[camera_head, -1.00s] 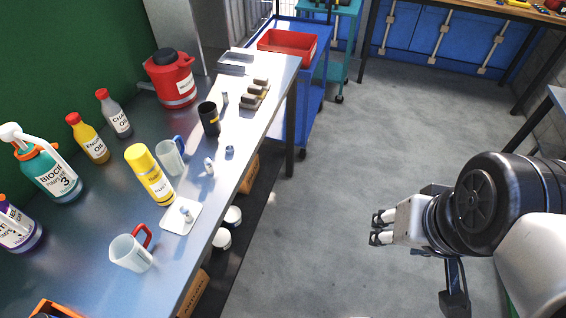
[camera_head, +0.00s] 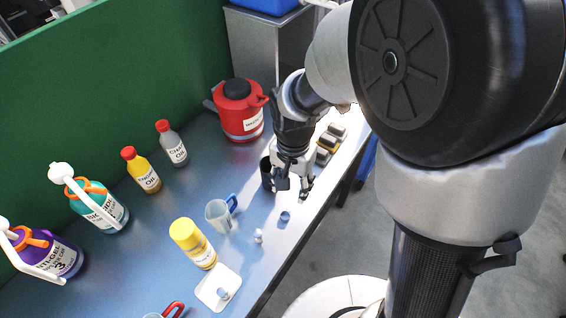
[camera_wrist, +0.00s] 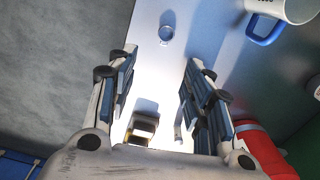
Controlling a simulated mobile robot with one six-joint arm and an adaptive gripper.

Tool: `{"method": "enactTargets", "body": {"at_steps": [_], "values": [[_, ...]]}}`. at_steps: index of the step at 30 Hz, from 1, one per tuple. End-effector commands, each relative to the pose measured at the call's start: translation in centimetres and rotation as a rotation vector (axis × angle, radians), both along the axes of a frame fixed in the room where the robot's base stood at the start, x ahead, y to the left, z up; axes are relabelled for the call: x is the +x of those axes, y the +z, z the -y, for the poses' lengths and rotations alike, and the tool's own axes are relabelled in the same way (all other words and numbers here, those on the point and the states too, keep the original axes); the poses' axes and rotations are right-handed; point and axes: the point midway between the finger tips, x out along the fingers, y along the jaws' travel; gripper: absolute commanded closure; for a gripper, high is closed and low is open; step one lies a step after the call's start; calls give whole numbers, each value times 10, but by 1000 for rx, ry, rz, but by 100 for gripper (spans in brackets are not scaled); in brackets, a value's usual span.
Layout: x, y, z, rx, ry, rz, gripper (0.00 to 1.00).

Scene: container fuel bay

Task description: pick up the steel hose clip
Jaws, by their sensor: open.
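The steel hose clip appears to be the small blue-grey ring (camera_head: 284,218) on the bench near its front edge. In the wrist view this ring (camera_wrist: 166,33) lies beyond my fingertips, in line with the gap between them. My gripper (camera_head: 293,190) is over the bench, behind the ring in the head view, fingers pointing down. In the wrist view my gripper (camera_wrist: 158,68) is wide open, with nothing held. A small pale upright piece (camera_wrist: 180,125) shows between the fingers, close to the right one; the gripper hides it in the head view.
A clear jug with a blue handle (camera_head: 220,214) stands left of the ring, and a small white piece (camera_head: 258,236) lies nearer. A dark cup (camera_head: 267,172), red container (camera_head: 240,108) and several blocks (camera_head: 328,142) surround my gripper. A yellow bottle (camera_head: 193,243) stands at the front.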

Motion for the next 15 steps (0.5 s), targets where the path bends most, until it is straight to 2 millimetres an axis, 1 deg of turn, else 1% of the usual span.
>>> {"method": "enactTargets", "body": {"at_steps": [1, 7, 9, 12, 15], "values": [[-1, -16, 0, -1, 0, -4, 54], [0, -58, 0, -1, 1, -3, 54], [0, -68, 0, 0, 1, -1, 54], [0, -77, 0, 0, 1, -1, 54], [1, -80, 0, 0, 1, 1, 54]]}}
